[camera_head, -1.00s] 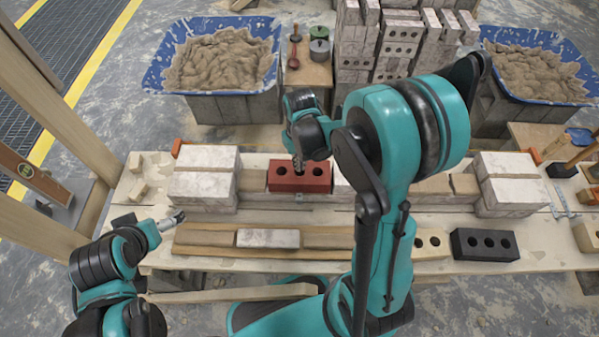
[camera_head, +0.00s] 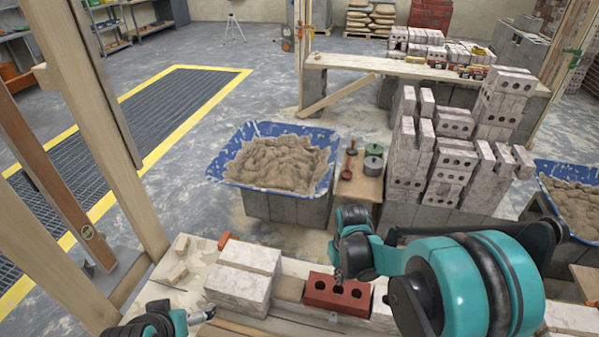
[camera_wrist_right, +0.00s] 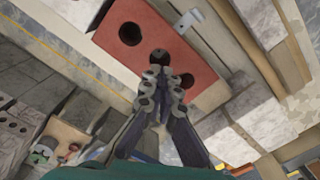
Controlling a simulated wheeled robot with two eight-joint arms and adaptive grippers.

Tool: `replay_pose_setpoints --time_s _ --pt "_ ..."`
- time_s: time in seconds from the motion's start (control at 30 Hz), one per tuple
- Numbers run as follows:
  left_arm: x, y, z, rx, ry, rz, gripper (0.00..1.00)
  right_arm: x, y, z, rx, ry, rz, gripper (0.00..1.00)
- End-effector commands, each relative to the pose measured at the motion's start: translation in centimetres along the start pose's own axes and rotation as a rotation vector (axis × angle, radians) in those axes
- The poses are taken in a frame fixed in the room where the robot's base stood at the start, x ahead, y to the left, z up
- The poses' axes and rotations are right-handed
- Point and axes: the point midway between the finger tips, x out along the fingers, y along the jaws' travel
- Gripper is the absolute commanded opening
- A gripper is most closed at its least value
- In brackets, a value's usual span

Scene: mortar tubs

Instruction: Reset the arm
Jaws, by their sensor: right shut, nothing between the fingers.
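My right gripper (camera_head: 338,276) points down at the red brick with holes (camera_head: 325,297) on the bench. In the right wrist view its fingers (camera_wrist_right: 158,75) meet at the tips in front of the red brick (camera_wrist_right: 190,65), near one of its holes. They are shut with nothing between them. I cannot tell whether the tips touch the brick. My left gripper (camera_head: 207,314) is low at the left, near the bench's pale block stack (camera_head: 240,287). Its jaws are too small to read. Most of the left arm is out of frame.
A blue tub of mortar (camera_head: 275,190) stands behind the bench, with another mortar tub (camera_head: 575,205) at the right. A tall stack of perforated blocks (camera_head: 445,165) is close behind my right arm. Timber posts (camera_head: 100,130) rise at the left. Open floor lies beyond.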

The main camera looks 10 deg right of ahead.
Motion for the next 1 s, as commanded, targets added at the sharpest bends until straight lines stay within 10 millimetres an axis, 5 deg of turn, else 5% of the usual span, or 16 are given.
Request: replay_pose_setpoints --time_s 0.17,0.7,1.0 --pt "0.0 0.0 0.0 0.000 0.000 0.000 1.00 -0.8 -0.2 0.2 0.002 0.018 0.003 0.00" --pt "0.0 0.0 0.0 0.000 0.000 0.000 1.00 -11.4 -3.2 5.7 0.045 0.393 0.033 0.00" --pt "0.0 0.0 0.0 0.000 0.000 0.000 1.00 -13.6 -4.4 8.8 0.066 0.579 0.026 0.00"
